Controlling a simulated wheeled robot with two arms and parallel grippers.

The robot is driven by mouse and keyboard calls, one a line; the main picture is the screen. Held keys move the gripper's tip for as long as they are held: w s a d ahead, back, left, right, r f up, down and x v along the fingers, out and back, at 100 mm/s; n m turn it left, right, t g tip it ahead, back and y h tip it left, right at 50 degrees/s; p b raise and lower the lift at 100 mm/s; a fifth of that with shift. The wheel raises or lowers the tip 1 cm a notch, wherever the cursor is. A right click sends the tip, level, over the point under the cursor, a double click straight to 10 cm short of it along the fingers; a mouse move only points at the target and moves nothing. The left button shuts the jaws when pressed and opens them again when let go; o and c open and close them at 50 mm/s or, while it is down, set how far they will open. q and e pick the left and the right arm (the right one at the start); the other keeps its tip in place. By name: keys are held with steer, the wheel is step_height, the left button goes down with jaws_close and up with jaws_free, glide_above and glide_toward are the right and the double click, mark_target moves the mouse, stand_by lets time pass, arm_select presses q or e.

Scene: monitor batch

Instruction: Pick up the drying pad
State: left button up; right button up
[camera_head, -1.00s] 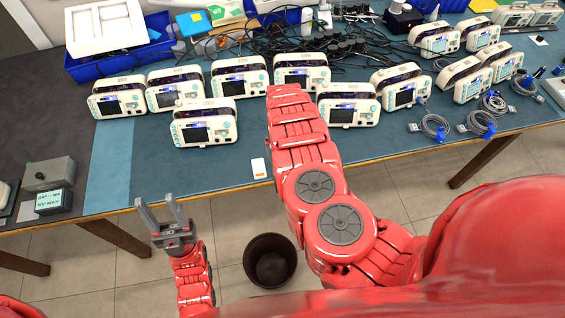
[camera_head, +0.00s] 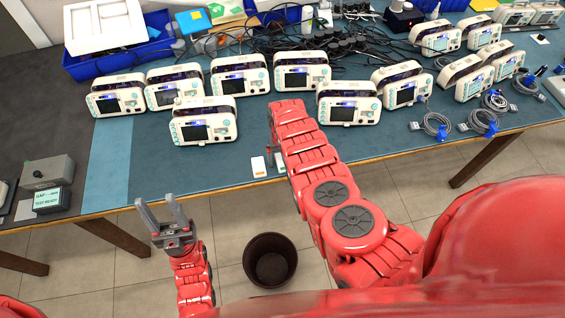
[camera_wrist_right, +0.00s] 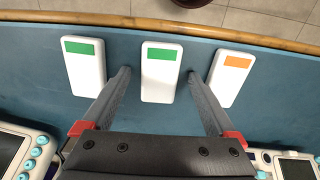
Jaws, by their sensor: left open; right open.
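Three small white pads lie on the blue table mat near the front edge; I cannot tell which is the drying pad. In the right wrist view, a green-labelled pad (camera_wrist_right: 161,85) is in the middle, another green-labelled pad (camera_wrist_right: 86,75) on the left, and an orange-labelled pad (camera_wrist_right: 228,83) on the right. My right gripper (camera_wrist_right: 160,75) is open, its fingers either side of the middle pad, with nothing held. In the head view the orange-labelled pad (camera_head: 259,167) shows, and my right arm hides much of the gripper. My left gripper (camera_head: 155,199) is open and empty, in front of the table.
Several white monitors (camera_head: 203,122) stand in rows behind the pads. Coiled cables (camera_head: 483,122) lie at the right. A grey box (camera_head: 48,172) is at the left. A dark bin (camera_head: 270,260) stands on the floor. The mat left of the pads is clear.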

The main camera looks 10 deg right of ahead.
mark_target(282, 161)
steer(key=c, duration=1.4)
steer(key=shift+c, duration=0.2)
steer(key=shift+r, duration=0.1)
step_height(282, 161, up, 3)
steer(key=shift+a+r+p, duration=0.1)
steer(key=shift+r+p, duration=0.05)
steer(key=shift+p, duration=0.6)
steer(key=shift+s+d+r, duration=0.2)
steer(key=shift+s, duration=0.05)
steer(key=s+d+p, duration=0.2)
steer(key=s+p, duration=0.1)
steer(key=s, duration=0.4)
steer(key=s+d+r+p, duration=0.1)
steer(key=s+d+p, duration=0.1)
steer(key=s, duration=0.6)
steer(key=shift+p, duration=0.6)
